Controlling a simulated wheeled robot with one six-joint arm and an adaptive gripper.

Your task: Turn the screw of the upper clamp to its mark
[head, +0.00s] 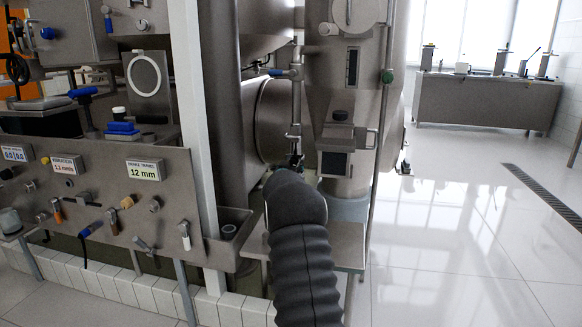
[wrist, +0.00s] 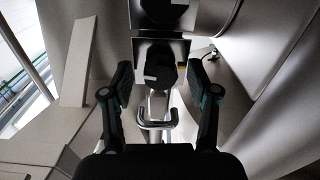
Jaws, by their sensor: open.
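In the wrist view my gripper (wrist: 160,72) is open, with one dark finger on each side of a dark round knob (wrist: 158,78) that has a pale mark on its face. I cannot tell whether the fingers touch it; gaps show on both sides. A bright metal loop handle (wrist: 156,122) sits just below the knob. A second dark round part (wrist: 162,12), also with a pale mark, is at the top edge. I cannot tell which one is the upper clamp's screw. In the head view my arm hides the gripper and the knob.
The steel separator column (head: 347,90) stands beyond my arm, with a pipe and valve (head: 295,90) on its left. A control panel (head: 110,195) and a white post (head: 195,120) are at left. Open tiled floor (head: 450,230) lies to the right, with a bench (head: 485,100) far back.

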